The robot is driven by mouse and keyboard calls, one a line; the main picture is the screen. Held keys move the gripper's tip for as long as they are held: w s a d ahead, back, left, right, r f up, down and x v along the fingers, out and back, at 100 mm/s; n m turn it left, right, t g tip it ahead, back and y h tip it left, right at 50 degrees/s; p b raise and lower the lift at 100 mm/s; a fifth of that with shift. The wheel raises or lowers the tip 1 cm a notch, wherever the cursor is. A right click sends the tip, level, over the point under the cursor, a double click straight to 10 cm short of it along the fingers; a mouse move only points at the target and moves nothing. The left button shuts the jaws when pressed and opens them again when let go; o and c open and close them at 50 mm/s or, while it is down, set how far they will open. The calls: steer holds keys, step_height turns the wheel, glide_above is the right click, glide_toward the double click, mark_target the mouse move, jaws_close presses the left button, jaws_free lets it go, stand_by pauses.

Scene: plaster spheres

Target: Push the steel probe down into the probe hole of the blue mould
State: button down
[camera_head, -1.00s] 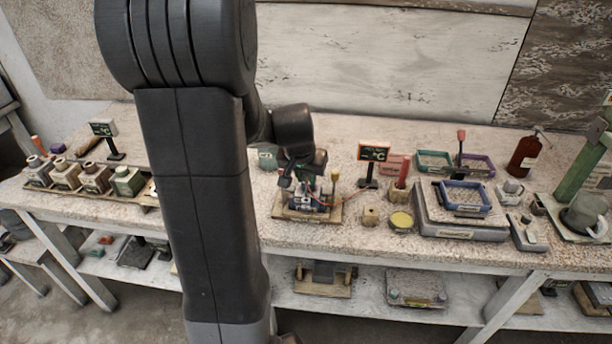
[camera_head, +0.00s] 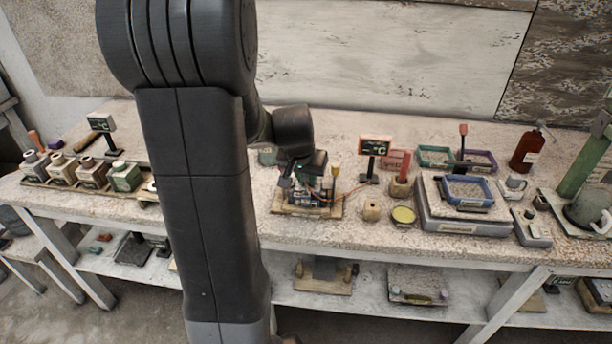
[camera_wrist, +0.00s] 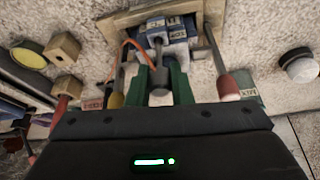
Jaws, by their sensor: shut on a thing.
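The blue mould (camera_wrist: 181,29) sits on a wooden board (camera_wrist: 122,20), with pale labels on its blocks. It is also on the bench in the head view (camera_head: 309,196), partly covered by my gripper. The steel probe (camera_wrist: 158,72) is a grey rod with a thicker end and an orange lead beside it. My gripper (camera_wrist: 159,80) is shut on the probe, its green fingers on either side of it. The probe's far end reaches the mould's blocks; I cannot tell how deep it sits in the hole. In the head view my gripper (camera_head: 306,172) is over the mould, its fingertips unclear.
A rod with a yellow handle (camera_wrist: 117,98) and one with a red handle (camera_wrist: 233,85) flank the mould. A display (camera_head: 375,146) stands right of it. A wooden block (camera_head: 371,211) and a yellow-topped dish (camera_head: 403,216) are nearby on the bench.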

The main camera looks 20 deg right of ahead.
steer(key=shift+f+b, duration=0.75)
steer(key=shift+f, duration=0.15)
steer(key=c, duration=1.2)
jaws_free()
steer(key=shift+r, duration=0.2)
steer(key=shift+r+p, duration=1.4)
steer(key=shift+r, duration=0.5)
